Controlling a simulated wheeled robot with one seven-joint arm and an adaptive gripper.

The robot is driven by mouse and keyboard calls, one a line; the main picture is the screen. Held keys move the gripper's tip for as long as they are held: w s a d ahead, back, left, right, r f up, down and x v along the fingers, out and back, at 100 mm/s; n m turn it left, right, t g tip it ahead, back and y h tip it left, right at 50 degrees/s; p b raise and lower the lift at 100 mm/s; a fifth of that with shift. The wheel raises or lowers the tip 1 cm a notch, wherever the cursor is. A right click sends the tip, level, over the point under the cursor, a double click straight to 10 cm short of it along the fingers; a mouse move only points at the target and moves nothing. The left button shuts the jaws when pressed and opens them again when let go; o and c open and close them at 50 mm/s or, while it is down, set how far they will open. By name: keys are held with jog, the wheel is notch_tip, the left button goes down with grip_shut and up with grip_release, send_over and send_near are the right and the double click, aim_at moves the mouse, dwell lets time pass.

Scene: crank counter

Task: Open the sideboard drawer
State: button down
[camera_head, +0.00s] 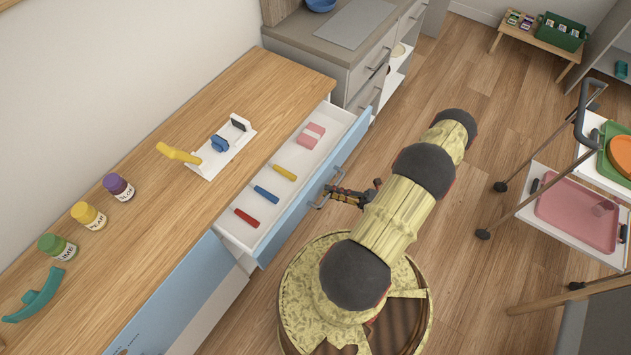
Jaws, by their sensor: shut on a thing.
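The sideboard (195,246) has a wooden top and pale blue fronts. Its drawer (302,205) stands pulled out, with the white inside showing. In the drawer lie a red, a blue and a yellow marker-like stick and a pink block (311,136). A metal bar handle (325,194) sticks out from the drawer's blue front. My gripper (332,190) is at this handle, shut on it. My arm reaches in from the right, and its links hide part of the floor.
On the sideboard top are several lidded jars (89,215), a teal curved object (35,296) and a white crank device (220,148) with a yellow handle. A grey counter (285,35) adjoins at the back. A trolley (556,215) stands at right; open floor lies between.

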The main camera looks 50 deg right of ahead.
jog(key=s, duration=0.6)
jog(key=shift+s+d+b, duration=0.25)
jog(key=shift+d+b, duration=0.05)
jog(key=shift+b, duration=0.05)
jog(key=c, duration=2)
grip_release()
jog(key=shift+o, duration=0.8)
jog(key=shift+s, duration=0.1)
jog(key=v, duration=1.1)
jog(key=shift+s+d+f, duration=0.2)
jog(key=shift+s+d, duration=0.05)
jog(key=shift+s, duration=0.05)
